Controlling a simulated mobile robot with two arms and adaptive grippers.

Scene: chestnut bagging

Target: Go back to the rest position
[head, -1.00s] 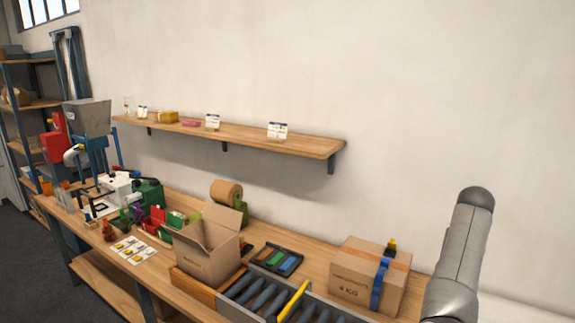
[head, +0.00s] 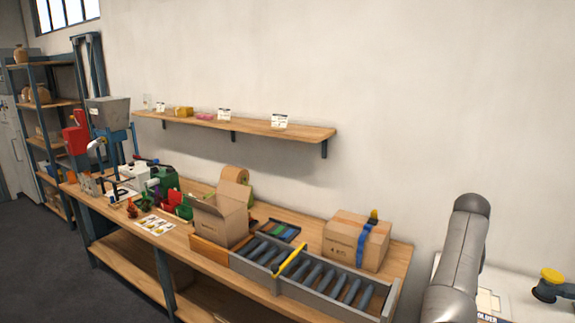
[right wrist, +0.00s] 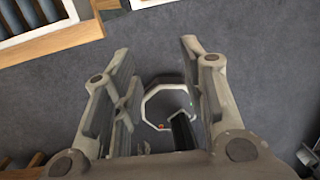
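My right gripper (right wrist: 160,85) shows in the right wrist view. Its two fingers stand wide apart with nothing between them, above the dark grey floor. A grey arm link of mine rises at the lower right of the head view; no gripper shows there. My left gripper is in neither view now. The workbench (head: 210,262) runs across the head view, with an open cardboard box (head: 222,222) and a closed, taped box (head: 350,240) on it.
A roller conveyor (head: 300,272) with a yellow bar (head: 289,261) lies along the bench front. A wall shelf (head: 250,130) hangs above. A blue-framed rack (head: 55,140) stands at the left. Open floor (head: 50,260) lies left of the bench. The bench edge (right wrist: 60,45) shows in the wrist view.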

